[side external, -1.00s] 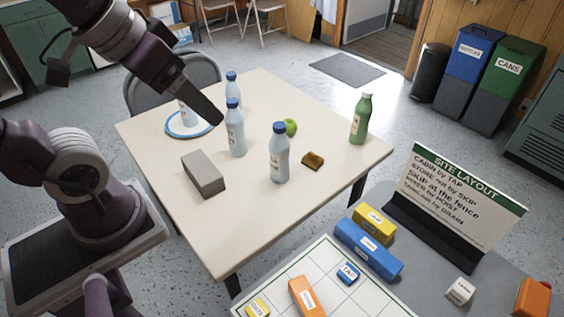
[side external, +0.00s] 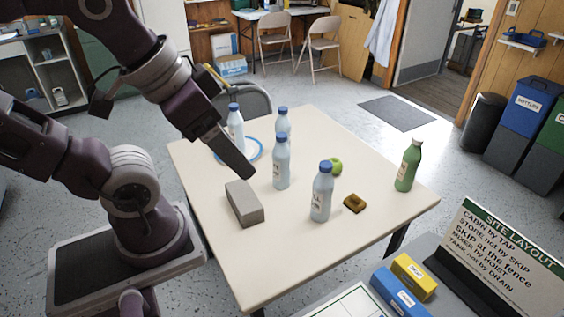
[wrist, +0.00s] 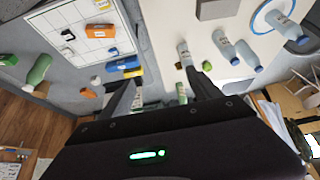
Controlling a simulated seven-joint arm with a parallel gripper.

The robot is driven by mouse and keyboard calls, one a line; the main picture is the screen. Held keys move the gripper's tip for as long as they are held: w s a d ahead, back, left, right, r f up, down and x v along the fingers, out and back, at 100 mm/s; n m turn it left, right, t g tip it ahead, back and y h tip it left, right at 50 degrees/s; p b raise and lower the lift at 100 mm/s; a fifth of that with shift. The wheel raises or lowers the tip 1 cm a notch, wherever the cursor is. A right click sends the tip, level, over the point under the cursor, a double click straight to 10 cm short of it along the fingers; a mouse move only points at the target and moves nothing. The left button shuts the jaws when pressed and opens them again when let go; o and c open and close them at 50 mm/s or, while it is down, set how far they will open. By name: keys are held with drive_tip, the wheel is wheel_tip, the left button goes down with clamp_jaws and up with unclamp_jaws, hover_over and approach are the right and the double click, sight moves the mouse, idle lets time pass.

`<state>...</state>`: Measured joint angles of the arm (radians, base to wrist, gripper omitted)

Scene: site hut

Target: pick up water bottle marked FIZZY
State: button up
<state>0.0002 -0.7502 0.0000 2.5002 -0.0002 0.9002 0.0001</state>
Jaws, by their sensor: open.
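Several pale blue-white bottles with blue caps stand on the cream table (side external: 300,250). One (side external: 321,195) is nearest the front, one (side external: 281,165) is left of it, one (side external: 284,119) is behind, and one (side external: 236,128) is at the blue-ringed plate. A green bottle (side external: 408,168) stands at the right. Their labels are too small to read, so I cannot tell which is marked FIZZY. My gripper (side external: 246,173) is above the table, left of the middle bottle and over the grey block's far side. In the wrist view my gripper (wrist: 165,85) has its fingers apart, with nothing held.
A grey block (side external: 243,203) lies near the table's left edge. A green apple (side external: 336,166) and a brown sponge-like piece (side external: 354,203) lie near the bottles. A site layout sign (side external: 502,250) and coloured blocks (side external: 412,276) are on a grey table at front right.

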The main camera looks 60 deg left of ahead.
sight(278, 164)
drive_tip(key=shift+o, duration=0.4)
drive_tip(key=w+a+f+m+y, duration=0.1)
drive_tip(key=w+a+f+m, duration=0.2)
drive_tip(key=w, duration=0.4)
drive_tip(key=w+a+f+m+t, duration=0.1)
drive_tip(key=w+a+f+m, duration=0.2)
drive_tip(key=w, duration=0.4)
drive_tip(key=w+a+f+m+y, duration=0.1)
drive_tip(key=w+a+f, duration=0.1)
drive_tip(key=w+f, duration=0.4)
drive_tip(key=a+f+m+t+y, duration=0.1)
drive_tip(key=a+f+m+y, duration=0.1)
drive_tip(key=a+f+m, duration=0.3)
drive_tip(key=w+a+f+m+t+y, duration=0.1)
drive_tip(key=a+f+m+y, duration=0.1)
drive_tip(key=a+f+m, duration=0.4)
drive_tip(key=a+f+m+t+y, duration=0.1)
drive_tip(key=a+f+m, duration=0.5)
drive_tip(key=f+m, duration=0.1)
drive_tip(key=shift+w+m+y, duration=0.4)
drive_tip(key=shift+m, duration=0.5)
drive_tip(key=shift+a+r+m+t, duration=0.1)
drive_tip(key=shift+a+m+t, duration=0.15)
drive_tip(key=shift+m+t, duration=0.4)
drive_tip(key=shift+m, duration=0.35)
drive_tip(key=x, duration=0.5)
drive_tip(key=shift+r, duration=0.15)
clamp_jaws()
